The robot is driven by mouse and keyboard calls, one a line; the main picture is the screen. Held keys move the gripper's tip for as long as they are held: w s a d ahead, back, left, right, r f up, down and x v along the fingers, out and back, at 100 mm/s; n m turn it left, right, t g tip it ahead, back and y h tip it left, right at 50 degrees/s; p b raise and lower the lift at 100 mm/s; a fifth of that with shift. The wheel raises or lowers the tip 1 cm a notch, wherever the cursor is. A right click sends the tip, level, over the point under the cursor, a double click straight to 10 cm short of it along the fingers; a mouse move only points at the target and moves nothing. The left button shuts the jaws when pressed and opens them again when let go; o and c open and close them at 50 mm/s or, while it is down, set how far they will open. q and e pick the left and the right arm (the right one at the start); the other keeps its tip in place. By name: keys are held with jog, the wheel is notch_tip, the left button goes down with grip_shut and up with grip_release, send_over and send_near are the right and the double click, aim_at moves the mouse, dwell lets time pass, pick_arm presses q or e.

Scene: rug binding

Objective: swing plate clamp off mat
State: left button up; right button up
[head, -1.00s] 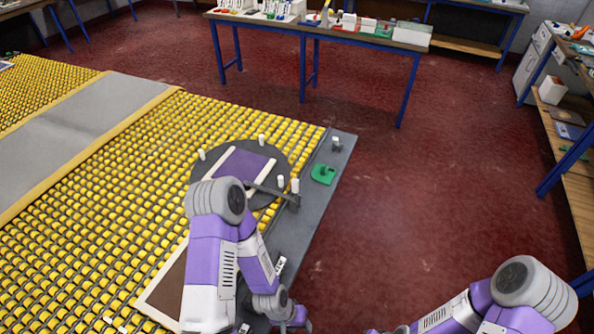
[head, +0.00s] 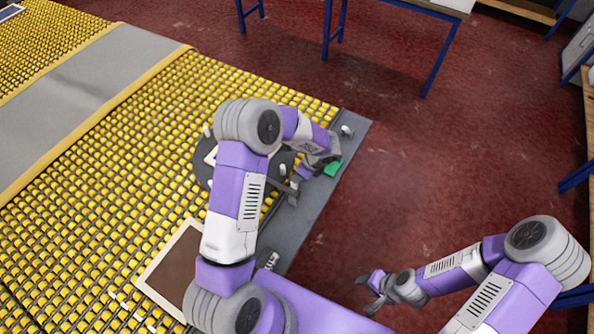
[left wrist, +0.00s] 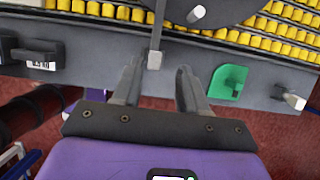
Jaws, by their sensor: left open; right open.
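The plate clamp, a thin grey bar (left wrist: 157,35), runs from the top of the left wrist view to a pale end block between the fingers of my left gripper (left wrist: 159,68). The gripper is open around that end, with a gap on both sides. In the head view my left gripper (head: 318,168) is over the grey side ledge, partly hidden by its own arm. The dark round plate (head: 201,168) shows only at its edges there. The mat on it is mostly hidden by my left arm. My right gripper (head: 374,287) is open and empty above the red floor.
A green piece (left wrist: 228,82) sits on the grey ledge (head: 318,207) right of my left gripper. A white peg (left wrist: 196,16) stands near the bar. A dark labelled block (left wrist: 37,55) is at the left. A brown framed panel (head: 174,267) lies on the yellow rollers (head: 95,210).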

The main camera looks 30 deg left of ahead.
aim_at(293, 187)
pick_arm(q)
jog(key=x, duration=0.5)
jog(key=shift+s+a+f, duration=0.15)
jog(key=shift+s+f, duration=0.25)
jog(key=shift+w+a+f+p, duration=0.1)
jog(key=shift+f+p, duration=0.2)
jog(key=shift+f, duration=0.05)
jog(key=shift+r, duration=0.1)
grip_shut()
